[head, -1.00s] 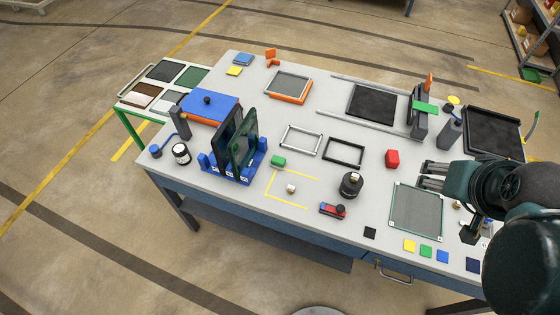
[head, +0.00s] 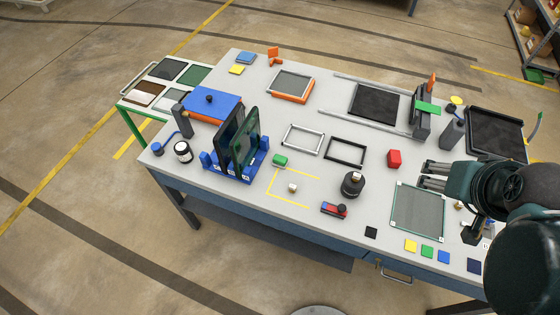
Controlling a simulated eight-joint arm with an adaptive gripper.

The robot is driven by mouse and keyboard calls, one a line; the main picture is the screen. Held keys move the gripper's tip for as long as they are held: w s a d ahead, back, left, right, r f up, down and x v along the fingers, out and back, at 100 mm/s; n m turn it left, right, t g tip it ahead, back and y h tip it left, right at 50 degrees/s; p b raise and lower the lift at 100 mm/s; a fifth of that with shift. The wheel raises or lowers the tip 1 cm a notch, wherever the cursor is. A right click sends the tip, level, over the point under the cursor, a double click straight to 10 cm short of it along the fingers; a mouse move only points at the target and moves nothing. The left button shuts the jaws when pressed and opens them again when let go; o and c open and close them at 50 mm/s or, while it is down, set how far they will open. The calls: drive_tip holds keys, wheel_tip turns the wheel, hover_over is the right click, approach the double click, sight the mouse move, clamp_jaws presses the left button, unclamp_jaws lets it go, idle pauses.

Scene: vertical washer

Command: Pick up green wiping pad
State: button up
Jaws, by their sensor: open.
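A flat green square pad (head: 427,252) lies at the table's front right edge, between a yellow pad (head: 411,246) and a blue pad (head: 443,256). A small green block (head: 280,160) lies near the table's middle, by the yellow corner marks. A flat green piece (head: 428,107) is at the grey upright fixture at the back right. I cannot tell for certain which of these is the wiping pad.
The mesh plate (head: 418,212) lies behind the row of pads. A black square (head: 371,232), a round black bottle (head: 352,184) and a red block (head: 394,158) are nearby. A blue rack (head: 232,170) holds upright dark panels.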

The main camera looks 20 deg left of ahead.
drive_tip(key=shift+f, duration=0.1)
drive_tip(key=w+a+f+t+h+b, duration=0.1)
drive_tip(key=w+a+f+b, duration=0.6)
drive_tip(key=a, duration=0.3)
drive_tip(key=w+a+f+t+h+b, duration=0.1)
drive_tip(key=w+a+f+b, duration=0.3)
drive_tip(key=w+a+f, duration=0.5)
drive_tip(key=s+a+f+t+b, duration=0.1)
drive_tip(key=a+f+b, duration=0.3)
drive_tip(key=a, duration=1)
drive_tip(key=s+a+f+t+y+b, duration=0.1)
drive_tip(key=a+f+t+b, duration=0.2)
drive_tip(key=a+f, duration=0.6)
drive_tip(key=shift+s+a+f+y+b, duration=0.25)
drive_tip(key=shift+a+b, duration=0.25)
drive_tip(key=shift+a, duration=2.15)
